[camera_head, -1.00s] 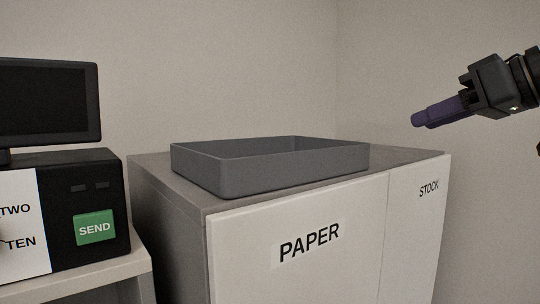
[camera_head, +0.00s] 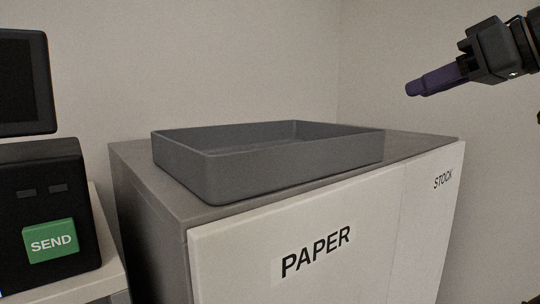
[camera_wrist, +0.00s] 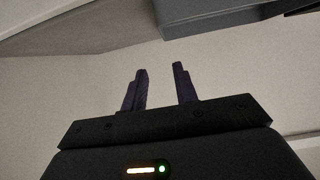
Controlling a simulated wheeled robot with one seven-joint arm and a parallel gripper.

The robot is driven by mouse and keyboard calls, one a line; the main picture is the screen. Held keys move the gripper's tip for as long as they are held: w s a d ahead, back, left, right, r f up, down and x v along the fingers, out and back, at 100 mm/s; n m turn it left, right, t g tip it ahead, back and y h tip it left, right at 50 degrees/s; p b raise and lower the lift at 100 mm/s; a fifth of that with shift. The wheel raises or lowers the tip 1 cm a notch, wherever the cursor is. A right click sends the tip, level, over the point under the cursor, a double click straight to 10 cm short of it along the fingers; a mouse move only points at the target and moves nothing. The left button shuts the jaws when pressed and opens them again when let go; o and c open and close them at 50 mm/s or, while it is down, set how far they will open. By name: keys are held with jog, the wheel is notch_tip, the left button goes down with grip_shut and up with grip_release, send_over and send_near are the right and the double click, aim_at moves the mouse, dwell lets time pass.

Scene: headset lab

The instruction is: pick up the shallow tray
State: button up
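The shallow tray (camera_head: 270,165) is a grey, open rectangular tray with low walls. It rests on top of a cabinet in the middle of the head view, and its inside looks empty from this angle. My gripper (camera_head: 412,90) is in the air at the upper right, to the right of the tray and apart from it. In the wrist view my gripper (camera_wrist: 160,90) shows two dark purple fingers with a clear gap between them and nothing held. A grey edge (camera_wrist: 225,18) at the top of the wrist view may be the tray, but I cannot tell.
The cabinet (camera_head: 150,172) has white fronts marked PAPER and STOCK. A dark device with a green SEND button (camera_head: 51,241) and a black screen (camera_head: 22,82) stand at the left. Walls close the space behind. The cabinet top is otherwise clear.

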jog(key=x, duration=1.2)
jog(key=shift+s, duration=0.1)
jog(key=shift+d, duration=0.1)
jog(key=p+x, duration=0.1)
jog(key=x, duration=0.1)
jog(key=p+x, duration=0.1)
jog(key=x, duration=0.1)
jog(key=shift+s+a+p, duration=0.1)
jog(key=shift+a+p, duration=0.2)
jog(key=shift+a, duration=0.1)
jog(key=shift+w+a+f, duration=0.15)
jog(key=shift+w+f, duration=0.3)
jog(key=shift+s, duration=0.1)
jog(key=shift+c, duration=0.4)
